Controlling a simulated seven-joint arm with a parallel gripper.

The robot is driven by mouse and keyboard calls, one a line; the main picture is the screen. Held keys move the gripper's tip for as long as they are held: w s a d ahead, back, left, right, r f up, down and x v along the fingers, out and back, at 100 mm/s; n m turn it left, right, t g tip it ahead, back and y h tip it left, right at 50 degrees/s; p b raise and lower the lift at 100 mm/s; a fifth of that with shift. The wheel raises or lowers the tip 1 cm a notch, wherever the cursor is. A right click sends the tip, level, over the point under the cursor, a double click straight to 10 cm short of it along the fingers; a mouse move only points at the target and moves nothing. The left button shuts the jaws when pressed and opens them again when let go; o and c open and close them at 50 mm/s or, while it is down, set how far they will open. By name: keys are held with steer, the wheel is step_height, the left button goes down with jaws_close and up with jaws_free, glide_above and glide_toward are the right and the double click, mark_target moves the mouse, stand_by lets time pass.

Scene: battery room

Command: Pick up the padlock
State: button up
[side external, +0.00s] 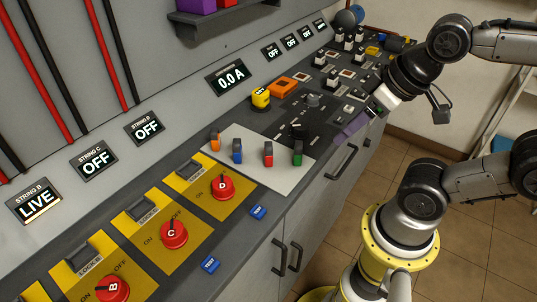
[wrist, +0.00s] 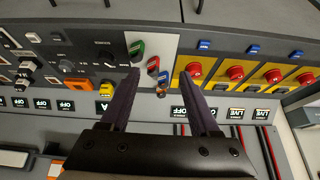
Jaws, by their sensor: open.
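Several small upright coloured items with dark lower or side parts, which look like padlocks, stand on a white plate (side external: 255,180): orange (side external: 215,141), blue (side external: 237,150), red (side external: 268,154) and green (side external: 297,154). I cannot tell which one is the padlock meant. In the wrist view the green (wrist: 136,46), red (wrist: 153,65), blue (wrist: 162,77) and orange (wrist: 161,92) ones show between or near my fingers. My gripper (side external: 346,133) is open and empty, right of the plate and apart from the items. Its two purple fingers (wrist: 160,74) are spread in the wrist view.
Yellow panels with red rotary knobs (side external: 222,188) and lock-in hasps lie left of the plate. A yellow round item (side external: 261,99) and an orange box (side external: 283,88) stand behind it. Switches (side external: 334,82) crowd the far bench. The display wall (side external: 180,80) rises behind.

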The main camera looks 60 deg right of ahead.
steer(key=w+r+m+g, duration=0.1)
steer(key=w+r+m, duration=0.4)
steer(key=w+m, duration=0.1)
steer(key=m+g, duration=0.4)
steer(key=g, duration=0.1)
glide_above(268, 144)
step_height(268, 144, down, 15)
steer(key=shift+a+f, duration=0.1)
steer(key=shift+f, duration=3.05)
jaws_close()
